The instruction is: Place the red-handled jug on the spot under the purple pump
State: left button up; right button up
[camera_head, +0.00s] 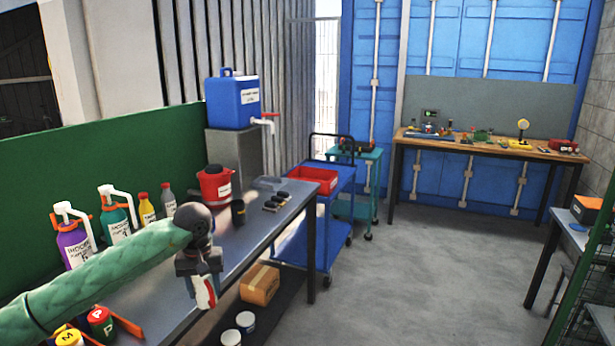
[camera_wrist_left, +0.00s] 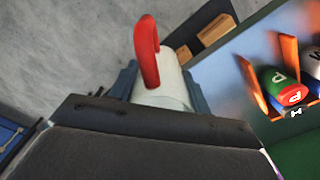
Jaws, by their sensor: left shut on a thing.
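My left gripper (camera_head: 200,268) is shut on the red-handled jug (camera_head: 205,292), a small white jug. In the left wrist view the jug (camera_wrist_left: 165,92) sits between the fingers, with its red handle (camera_wrist_left: 147,55) facing up in the picture. The gripper holds it near the front edge of the grey workbench (camera_head: 255,232). The purple pump bottle (camera_head: 75,243), with a white pump head and an orange collar, stands at the left against the green panel. The spot under its spout is hidden behind my left arm. My right gripper is not in view.
A teal pump bottle (camera_head: 115,218) and smaller bottles stand beside the purple one. Lettered cans (camera_head: 100,322) sit by orange dividers at the bench's near end. A red bucket (camera_head: 215,186) and dark cup (camera_head: 238,212) stand farther back. A cardboard box (camera_head: 260,284) lies below.

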pick_arm(q)
jog(key=s+d+f+m, duration=0.1)
jog(key=s+d+f, duration=0.1)
jog(key=s+f, duration=0.4)
jog(key=s+d+f+m, duration=0.1)
jog(key=s+d+f, duration=0.2)
jog(key=s+f, duration=0.3)
jog(key=shift+s+d+f+m, duration=0.3)
jog(key=shift+f, duration=0.2)
jog(key=shift+s+f, duration=0.1)
jog(key=shift+f, duration=0.05)
